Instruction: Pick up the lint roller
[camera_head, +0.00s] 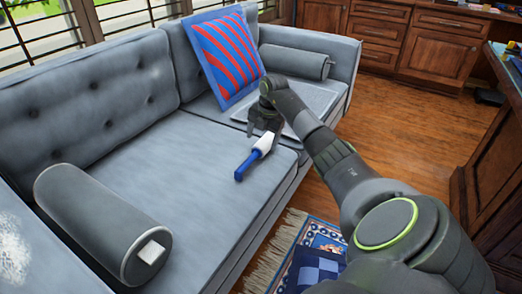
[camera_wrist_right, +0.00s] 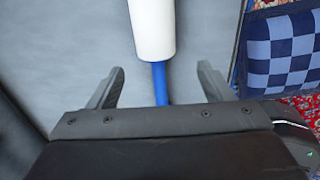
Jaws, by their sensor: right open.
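The lint roller (camera_head: 245,168) lies on the grey seat of the sofa, with a blue handle towards the front and a white roller head towards my right gripper. In the right wrist view its white part (camera_wrist_right: 152,30) is at the top and a thin blue part (camera_wrist_right: 160,82) runs down between the fingers. My right gripper (camera_head: 264,130) is above the seat at the white end in the head view. Its fingers (camera_wrist_right: 161,75) are open, one on each side of the blue part, with gaps on both sides. I cannot tell its exact height above the roller. My left gripper is not in view.
A closed grey laptop-like slab (camera_head: 310,100) lies behind my right gripper. A red and blue striped cushion (camera_head: 225,50) leans on the backrest. Grey bolsters lie at the left (camera_head: 100,220) and far end (camera_head: 295,62). A checkered cushion (camera_wrist_right: 290,50) is beside the sofa on a rug.

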